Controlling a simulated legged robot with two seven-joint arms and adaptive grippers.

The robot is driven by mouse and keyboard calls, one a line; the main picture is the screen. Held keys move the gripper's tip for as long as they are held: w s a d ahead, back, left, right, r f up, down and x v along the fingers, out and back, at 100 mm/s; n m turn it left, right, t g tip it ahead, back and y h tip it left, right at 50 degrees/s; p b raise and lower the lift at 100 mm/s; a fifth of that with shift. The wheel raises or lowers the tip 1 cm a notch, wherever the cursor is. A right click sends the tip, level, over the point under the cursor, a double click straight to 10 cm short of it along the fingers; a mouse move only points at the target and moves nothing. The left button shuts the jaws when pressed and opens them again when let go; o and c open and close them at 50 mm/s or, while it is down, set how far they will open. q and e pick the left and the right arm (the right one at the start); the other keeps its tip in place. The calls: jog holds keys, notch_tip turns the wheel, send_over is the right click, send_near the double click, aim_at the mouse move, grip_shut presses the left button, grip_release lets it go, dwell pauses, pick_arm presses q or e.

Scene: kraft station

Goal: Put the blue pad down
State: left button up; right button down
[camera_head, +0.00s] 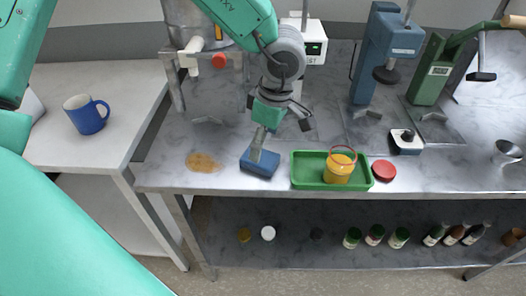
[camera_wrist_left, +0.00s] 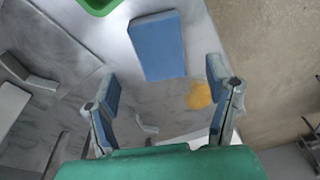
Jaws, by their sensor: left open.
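The blue pad (camera_head: 259,163) lies flat on the grey marble counter near its front edge, between an orange-brown spill (camera_head: 203,162) and a green tray (camera_head: 306,172). In the left wrist view the pad (camera_wrist_left: 158,46) lies ahead of the fingertips, not between them. My left gripper (camera_head: 258,143) points down over the pad and hides part of it in the head view. The left wrist view shows its fingers (camera_wrist_left: 162,82) spread wide, with nothing between them. The spill (camera_wrist_left: 199,95) shows near the right finger there. My right gripper is not in view.
The green tray holds a jar with orange contents (camera_head: 338,170). A red lid (camera_head: 383,170) lies right of it. A blue mug (camera_head: 87,114) stands on the left side table. Blue (camera_head: 385,60) and green (camera_head: 432,75) presses stand at the back. Bottles (camera_head: 375,235) stand on the lower shelf.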

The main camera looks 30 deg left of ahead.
aim_at(266, 158)
pick_arm(q)
jog(key=r, duration=0.5)
jog(key=shift+d+r, duration=0.2)
jog(key=shift+d, duration=0.2)
jog(key=shift+a, duration=0.1)
